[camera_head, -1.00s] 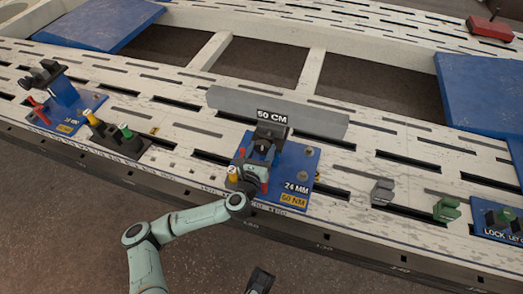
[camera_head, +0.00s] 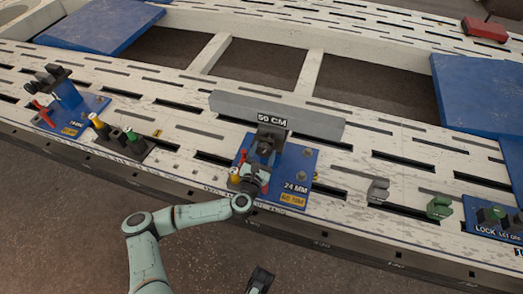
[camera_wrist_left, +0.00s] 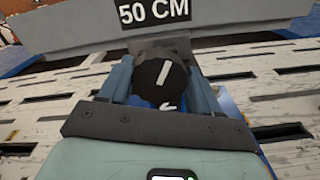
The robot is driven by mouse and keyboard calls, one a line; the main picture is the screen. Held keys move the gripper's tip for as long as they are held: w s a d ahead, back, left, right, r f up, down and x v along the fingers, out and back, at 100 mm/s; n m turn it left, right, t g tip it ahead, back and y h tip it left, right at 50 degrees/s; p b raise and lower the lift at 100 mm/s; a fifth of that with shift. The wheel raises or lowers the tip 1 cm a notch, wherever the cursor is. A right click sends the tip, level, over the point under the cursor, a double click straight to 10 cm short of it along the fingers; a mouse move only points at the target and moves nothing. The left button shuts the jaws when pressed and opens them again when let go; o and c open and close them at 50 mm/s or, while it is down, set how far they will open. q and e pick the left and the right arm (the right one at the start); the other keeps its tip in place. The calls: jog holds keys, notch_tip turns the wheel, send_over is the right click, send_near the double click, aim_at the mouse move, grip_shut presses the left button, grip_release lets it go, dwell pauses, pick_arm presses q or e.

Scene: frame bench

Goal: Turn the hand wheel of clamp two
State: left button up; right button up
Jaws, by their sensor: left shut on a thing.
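A clamp on a blue plate (camera_head: 296,177) marked 24 MM and 60 NM stands at the middle of the near bench edge. A grey bar (camera_head: 310,120) with a 50 CM label runs behind it. My left gripper (camera_head: 259,168) reaches the front of this clamp. In the left wrist view, its two blue-grey fingers lie on both sides of a dark round hand wheel (camera_wrist_left: 163,84) with a white mark, and are shut on it. The gripper largely hides the wheel in the head view. A dark part of my right gripper (camera_head: 260,279) shows at the bottom edge; its jaws are unclear.
Another clamp on a blue plate (camera_head: 68,120) stands at the left, beside a dark block (camera_head: 120,141) with yellow and green knobs. Grey (camera_head: 377,190) and green (camera_head: 439,207) small blocks sit to the right, before a LOCK panel (camera_head: 495,222). The slotted bench (camera_head: 190,140) is white.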

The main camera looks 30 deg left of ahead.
pick_arm(q)
jog(key=m+p, duration=0.4)
jog(key=m, duration=0.4)
jog(key=shift+d+f, duration=0.1)
jog(key=m+p, duration=0.1)
jog(key=m, duration=0.2)
jog(key=m+p, duration=0.1)
jog(key=m, duration=0.2)
jog(key=shift+f+m, duration=0.15)
jog(key=shift+m, duration=0.25)
jog(key=m, duration=0.8)
jog(key=shift+f+m, duration=0.15)
jog(key=shift+m, duration=0.25)
jog(key=shift+a+m+b, duration=0.2)
jog(key=shift+m+b, duration=0.1)
jog(key=shift+m, duration=1.6)
pick_arm(e)
jog(key=s+a+r+g+y, duration=0.1)
jog(key=s+a+r+g, duration=0.1)
jog(key=s+r, duration=0.4)
jog(key=shift+s+a+r+n+g, duration=0.3)
jog(key=shift+s+a+r+g, duration=0.1)
jog(key=shift+s+a, duration=0.5)
